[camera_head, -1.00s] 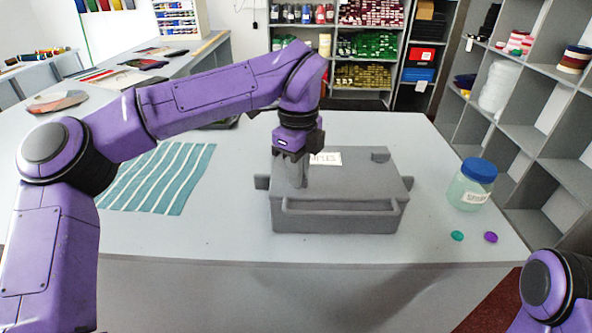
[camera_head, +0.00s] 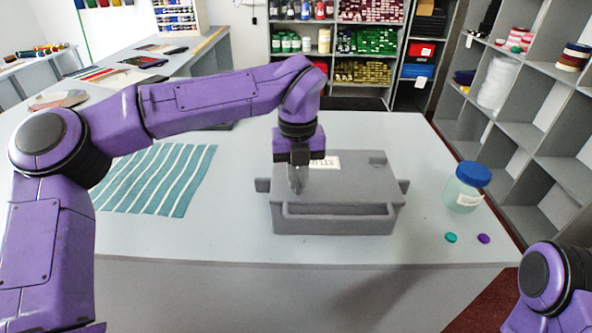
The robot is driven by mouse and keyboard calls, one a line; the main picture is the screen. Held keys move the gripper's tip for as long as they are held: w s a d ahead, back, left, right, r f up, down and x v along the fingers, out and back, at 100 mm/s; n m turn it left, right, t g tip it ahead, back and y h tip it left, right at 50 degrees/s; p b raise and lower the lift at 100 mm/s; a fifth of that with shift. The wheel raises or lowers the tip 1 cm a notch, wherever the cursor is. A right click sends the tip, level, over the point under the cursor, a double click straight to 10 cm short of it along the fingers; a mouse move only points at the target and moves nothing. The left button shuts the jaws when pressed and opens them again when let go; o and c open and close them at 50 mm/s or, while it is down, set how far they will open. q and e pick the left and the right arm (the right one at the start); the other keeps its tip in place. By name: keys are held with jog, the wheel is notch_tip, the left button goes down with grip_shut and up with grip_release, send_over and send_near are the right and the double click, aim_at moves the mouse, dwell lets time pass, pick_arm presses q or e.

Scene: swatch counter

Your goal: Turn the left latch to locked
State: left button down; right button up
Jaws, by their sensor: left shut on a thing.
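A grey case (camera_head: 345,190) with a white label (camera_head: 325,163) sits on the counter. My left gripper (camera_head: 298,185) points down over the left part of its lid and is shut on the left latch, which is mostly hidden behind the fingers. I cannot tell the latch's exact angle. A second latch (camera_head: 377,158) shows at the back right of the lid. My right arm (camera_head: 550,285) shows only at the lower right corner; its gripper is out of view.
A clear jar with a blue lid (camera_head: 467,188) stands right of the case. A teal disc (camera_head: 451,237) and a purple disc (camera_head: 484,239) lie in front of it. A striped teal cloth (camera_head: 160,180) lies at left. The counter (camera_head: 235,220) is bare between cloth and case.

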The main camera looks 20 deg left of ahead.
aim_at(298, 181)
pick_arm(q)
jog(key=shift+m+p, duration=0.3)
jog(key=shift+m, duration=0.4)
jog(key=shift+f, duration=0.1)
jog(key=c, duration=1.2)
grip_release()
jog(key=shift+o, duration=0.2)
notch_tip(298, 181, up, 11)
jog(key=shift+f+b, duration=0.2)
jog(key=shift+b, duration=0.2)
